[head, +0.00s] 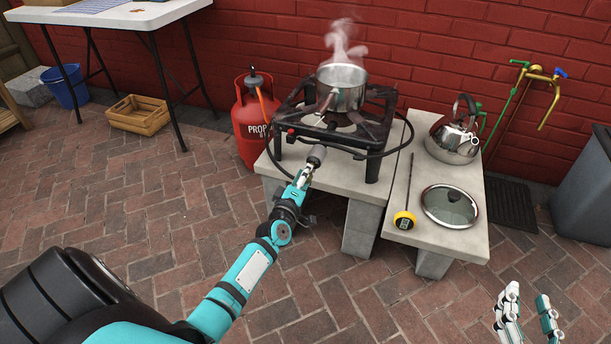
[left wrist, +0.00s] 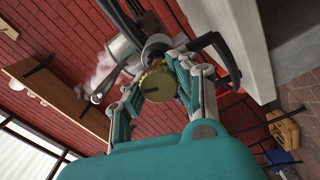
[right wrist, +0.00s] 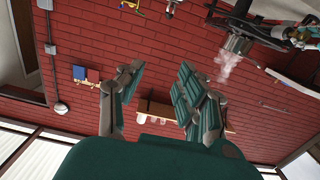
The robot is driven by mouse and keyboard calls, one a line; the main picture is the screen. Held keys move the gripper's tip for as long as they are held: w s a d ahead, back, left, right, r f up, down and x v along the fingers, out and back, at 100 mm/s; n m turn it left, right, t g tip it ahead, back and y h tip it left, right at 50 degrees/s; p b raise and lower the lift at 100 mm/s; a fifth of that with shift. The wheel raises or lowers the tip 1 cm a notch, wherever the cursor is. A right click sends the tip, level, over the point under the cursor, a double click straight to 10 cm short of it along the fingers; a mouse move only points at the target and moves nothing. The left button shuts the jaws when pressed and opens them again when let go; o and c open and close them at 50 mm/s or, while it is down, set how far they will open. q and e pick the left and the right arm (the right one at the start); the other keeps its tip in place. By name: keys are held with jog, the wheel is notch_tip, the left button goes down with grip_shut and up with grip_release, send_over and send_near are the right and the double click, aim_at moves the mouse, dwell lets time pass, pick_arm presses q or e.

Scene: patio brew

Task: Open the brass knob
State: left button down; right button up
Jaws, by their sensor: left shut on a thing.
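The brass knob (left wrist: 158,84) sits between the fingers of my left gripper (left wrist: 160,90) in the left wrist view, with a dark slot across its face. In the head view my left gripper (head: 306,172) reaches the front of the black gas burner (head: 378,127), and its fingers hide the knob there. My left gripper is shut on the knob. A steaming steel pot (head: 342,88) stands on the burner. My right gripper (head: 527,318) is at the lower right of the head view, away from everything. Its fingers are apart and empty in the right wrist view (right wrist: 155,85).
A red propane cylinder (head: 254,125) stands left of the burner, and a black hose loops at the burner's right. On the lower slab, right, are a kettle (head: 455,138), a glass lid (head: 450,205) and a probe thermometer (head: 404,220). The paving in front is clear.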

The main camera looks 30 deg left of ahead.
pick_arm(q)
jog(key=shift+s+f+n, duration=0.1)
jog(key=shift+f+n, duration=0.3)
jog(key=shift+n, duration=0.5)
jog(key=n+b, duration=0.1)
jog(key=n, duration=0.2)
jog(key=n+b, duration=0.1)
jog(key=n, duration=0.3)
jog(key=shift+d+f, duration=0.1)
jog(key=shift+f, duration=0.1)
jog(key=n+b, duration=0.1)
jog(key=n, duration=0.3)
jog(key=shift+n, duration=0.4)
jog(key=shift+d+n, duration=0.1)
jog(key=shift+n, duration=1.8)
pick_arm(e)
jog(key=s+r+t+y, duration=0.2)
jog(key=s+r+t, duration=0.2)
jog(key=r+t, duration=0.4)
jog(key=shift+a+r+y, duration=0.3)
jog(key=shift+r+y, duration=0.1)
jog(key=shift+r, duration=1.65)
jog(key=shift+s, duration=0.15)
pick_arm(q)
jog(key=c, duration=1.3)
grip_release()
jog(key=o, duration=0.4)
jog(key=shift+r, duration=0.2)
jog(key=shift+c, duration=0.2)
